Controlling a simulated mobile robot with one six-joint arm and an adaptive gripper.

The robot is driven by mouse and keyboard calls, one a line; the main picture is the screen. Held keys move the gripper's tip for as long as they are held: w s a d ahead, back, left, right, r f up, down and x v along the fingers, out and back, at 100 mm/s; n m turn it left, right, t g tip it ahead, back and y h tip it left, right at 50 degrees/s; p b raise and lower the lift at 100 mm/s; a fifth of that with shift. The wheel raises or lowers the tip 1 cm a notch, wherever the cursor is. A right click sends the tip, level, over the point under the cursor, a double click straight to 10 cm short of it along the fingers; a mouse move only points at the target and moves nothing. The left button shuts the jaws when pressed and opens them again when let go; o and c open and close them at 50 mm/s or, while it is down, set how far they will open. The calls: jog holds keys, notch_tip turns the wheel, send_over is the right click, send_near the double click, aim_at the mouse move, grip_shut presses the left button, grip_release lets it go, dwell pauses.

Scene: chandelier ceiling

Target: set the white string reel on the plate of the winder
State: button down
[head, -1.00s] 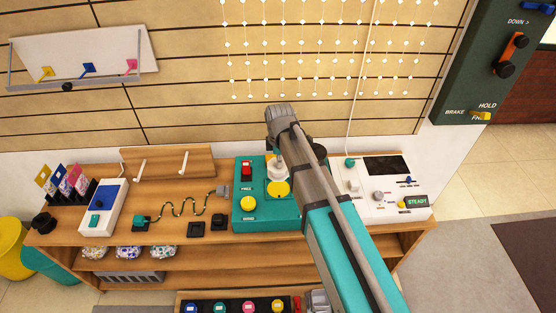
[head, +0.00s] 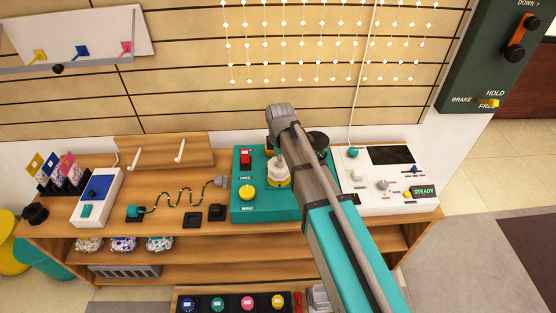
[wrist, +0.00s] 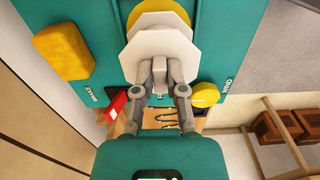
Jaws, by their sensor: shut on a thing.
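The white string reel (wrist: 158,48), with a flat eight-sided top, is between the fingers of my gripper (wrist: 167,75), which is shut on it. In the head view the reel (head: 278,174) shows below my gripper (head: 278,155), over the teal winder (head: 265,211). The winder's yellow plate (wrist: 160,16) shows in the wrist view just past the reel's far edge; the reel covers its near part. The reel looks off centre from the plate there. I cannot tell whether the reel touches the plate.
A red switch (head: 245,159) and a yellow knob (head: 248,193) stand on the winder. A white control box (head: 395,195) stands to its right. Black square pads (head: 193,220) and a coiled cord (head: 175,200) lie to its left. My arm hides the winder's right part.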

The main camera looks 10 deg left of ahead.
jog(key=shift+f+b, duration=0.45)
jog(key=shift+f, duration=0.25)
jog(key=shift+w+f+b, duration=0.1)
jog(key=shift+f+b, duration=0.6)
jog(key=shift+b, duration=0.05)
dwell(2.9)
jog(key=c, duration=0.6)
grip_release()
jog(key=shift+c, duration=1.3)
jog(key=shift+w, duration=0.1)
jog(key=shift+r, duration=0.1)
jog(key=shift+r+p, duration=4.4)
jog(key=shift+p, duration=0.15)
